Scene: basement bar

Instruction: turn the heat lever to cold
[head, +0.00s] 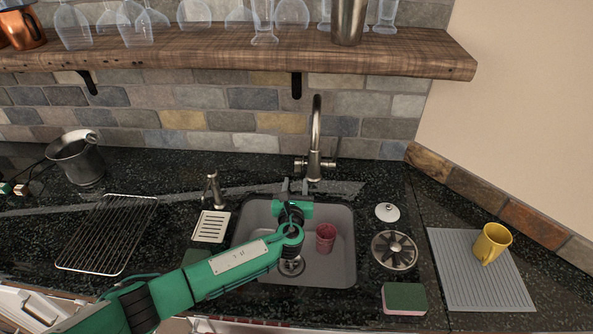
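A metal faucet (316,140) with a tall curved neck stands behind the sink (345,265). Short handles stick out on both sides of its base; the left handle (299,164) and the right handle (331,163) both show. I cannot tell which is the heat lever or how far it is turned. My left gripper (295,186) reaches over the sink to its back edge, just in front of and slightly left of the faucet base. Its two fingers point toward the wall and stand apart, with nothing seen between them. It looks apart from the handles. My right gripper is out of view.
A red cup (326,238) stands in the sink. A soap dispenser (213,188) and soap dish (211,227) are left of it. A strainer (394,250), sponge (405,298) and yellow mug (493,242) are to the right. A wooden shelf (220,50) with glasses hangs above.

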